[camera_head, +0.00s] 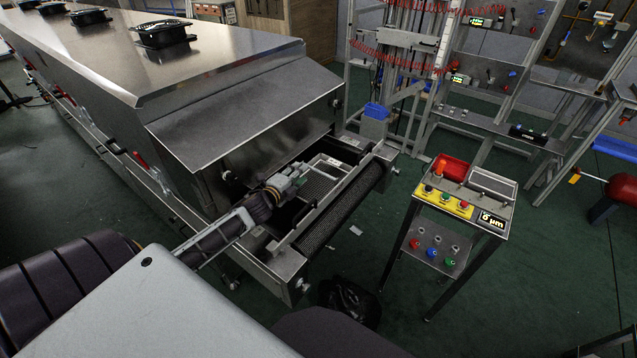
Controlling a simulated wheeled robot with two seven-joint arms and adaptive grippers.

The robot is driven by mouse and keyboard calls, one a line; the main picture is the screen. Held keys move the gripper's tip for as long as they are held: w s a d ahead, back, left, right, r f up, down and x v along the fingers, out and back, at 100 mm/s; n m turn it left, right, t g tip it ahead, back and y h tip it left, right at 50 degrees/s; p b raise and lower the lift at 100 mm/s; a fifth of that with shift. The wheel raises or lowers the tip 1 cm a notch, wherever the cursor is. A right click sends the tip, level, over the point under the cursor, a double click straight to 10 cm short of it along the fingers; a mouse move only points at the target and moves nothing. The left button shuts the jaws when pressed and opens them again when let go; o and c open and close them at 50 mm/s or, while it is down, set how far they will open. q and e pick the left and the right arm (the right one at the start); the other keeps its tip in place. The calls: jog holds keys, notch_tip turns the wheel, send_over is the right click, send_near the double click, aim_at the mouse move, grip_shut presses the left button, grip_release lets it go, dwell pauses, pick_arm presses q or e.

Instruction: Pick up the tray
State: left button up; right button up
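A shallow tray with a pale metal rim (329,161) and a dark mesh-like bottom lies in the open end of the tunnel dryer, behind the front roller. My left gripper (298,177) reaches in from the left and is at the tray's left side. It hides part of the tray's near left edge. The fingers are small and overlap the rim in this view, so I cannot tell whether they touch it or are closed on it. My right gripper is not in view.
The tunnel dryer's steel hood (250,110) overhangs the opening from the left and behind. A dark ribbed roller (345,205) crosses the front. A control stand (455,205) with buttons stands to the right. A black bag (350,300) lies on the green floor.

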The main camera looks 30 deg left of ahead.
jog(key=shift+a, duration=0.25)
pick_arm(q)
jog(key=shift+w, duration=0.25)
jog(key=shift+x, duration=0.8)
jog(key=shift+w+a+f, duration=0.1)
jog(key=shift+w+f, duration=0.2)
jog(key=shift+w, duration=0.2)
jog(key=shift+x, duration=1.05)
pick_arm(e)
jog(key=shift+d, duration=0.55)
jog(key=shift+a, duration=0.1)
